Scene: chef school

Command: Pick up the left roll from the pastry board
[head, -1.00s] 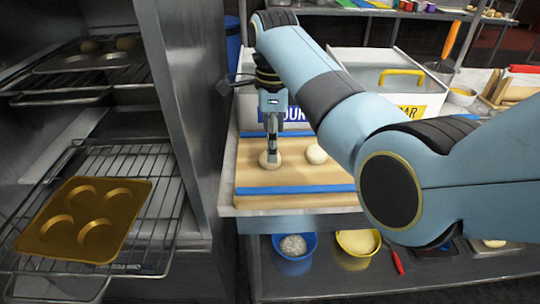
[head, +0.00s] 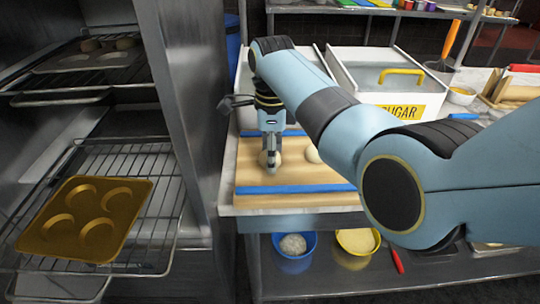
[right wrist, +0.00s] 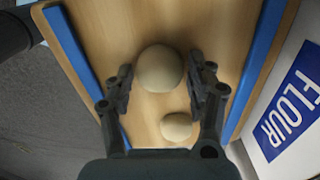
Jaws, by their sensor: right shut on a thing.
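The left roll (right wrist: 160,68) is a round, pale dough ball between the two fingers of my right gripper (right wrist: 160,88). In the head view the same roll (head: 263,159) shows at the fingertips of my right gripper (head: 270,160), over the left part of the wooden pastry board (head: 290,178). My right gripper is shut on it. It looks larger than the other roll in the right wrist view; a gap under it cannot be made out. The second roll (head: 312,154) lies on the board just to the right. My left gripper is not in view.
Blue strips (head: 300,188) run along the board. A sugar bin (head: 415,100) stands behind, and a flour label (right wrist: 290,110) shows in the wrist view. An oven rack with a golden mould tray (head: 85,218) is at the left. Bowls (head: 293,245) sit on the lower shelf.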

